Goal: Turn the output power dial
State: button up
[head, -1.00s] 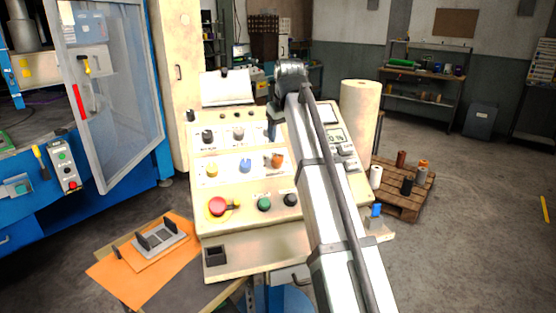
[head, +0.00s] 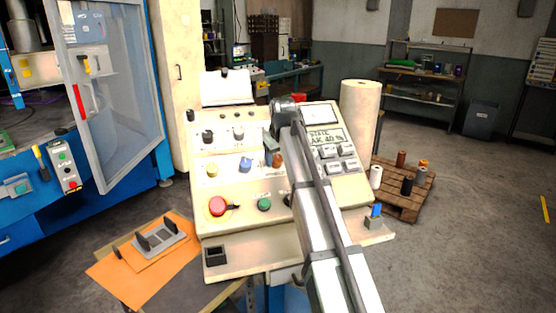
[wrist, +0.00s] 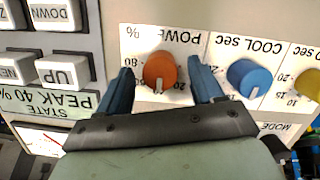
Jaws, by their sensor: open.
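The output power dial is an orange knob (wrist: 158,72) under the label "POWER %" in the wrist view, which shows the panel upside down. In the head view the orange knob (head: 278,160) sits on the sloped control panel (head: 232,187), partly hidden by my gripper (head: 271,150). My gripper (wrist: 162,78) is open, with one blue finger on each side of the orange knob. Gaps show between the knob and both fingers; I cannot tell how deep the tips reach. The display (head: 325,137) reads "STATE PEAK 40 %".
A blue knob (wrist: 249,77) labelled "COOL sec" sits beside the power dial, close to one finger. A yellow knob (wrist: 308,84) is beyond it. White buttons (wrist: 62,72) lie on the other side. A red emergency button (head: 218,206) is lower on the panel.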

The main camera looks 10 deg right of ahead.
jog(key=shift+x, duration=0.75)
jog(key=c, duration=1.1)
jog(key=shift+o, duration=0.2)
